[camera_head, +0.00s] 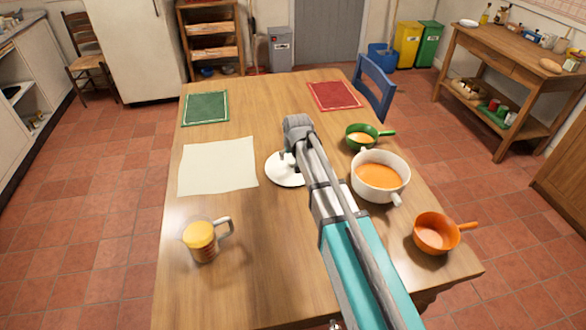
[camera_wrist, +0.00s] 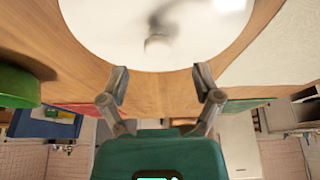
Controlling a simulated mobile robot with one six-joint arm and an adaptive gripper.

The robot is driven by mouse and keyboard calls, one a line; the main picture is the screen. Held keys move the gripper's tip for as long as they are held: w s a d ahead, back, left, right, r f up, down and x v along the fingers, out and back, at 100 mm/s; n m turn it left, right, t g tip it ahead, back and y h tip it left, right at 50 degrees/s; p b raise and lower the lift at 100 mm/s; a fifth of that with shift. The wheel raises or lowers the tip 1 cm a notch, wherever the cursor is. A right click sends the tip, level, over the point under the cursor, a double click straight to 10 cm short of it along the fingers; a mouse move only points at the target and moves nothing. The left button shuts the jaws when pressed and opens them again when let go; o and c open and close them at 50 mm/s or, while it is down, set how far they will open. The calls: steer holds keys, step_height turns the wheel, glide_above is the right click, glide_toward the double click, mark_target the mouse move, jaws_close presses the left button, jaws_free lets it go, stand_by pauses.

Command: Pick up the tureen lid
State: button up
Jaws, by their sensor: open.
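The white tureen lid (camera_head: 284,175) lies on the wooden table, left of the white tureen (camera_head: 381,190) of orange soup. My arm partly covers it in the head view. In the wrist view the lid (camera_wrist: 105,32) fills the top middle, with its blurred knob (camera_wrist: 157,42) and a dark shadow on it. My gripper (camera_wrist: 162,82) is open and empty, its two fingers apart near the lid's rim. In the head view my arm's end hangs over the lid, and the fingers are hard to make out. I cannot tell the exact gap to the lid.
A green pan (camera_head: 358,137) stands behind the tureen, and an orange pan (camera_head: 435,236) near the right edge. A glass jug with a yellow top (camera_head: 201,238) stands front left. A cream sheet (camera_head: 217,166), green mat (camera_head: 205,107) and red mat (camera_head: 334,96) lie flat.

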mark_target(292, 161)
steer(key=shift+b+x, duration=1.95)
steer(key=shift+x, duration=0.35)
steer(key=shift+d, duration=0.1)
jaws_close()
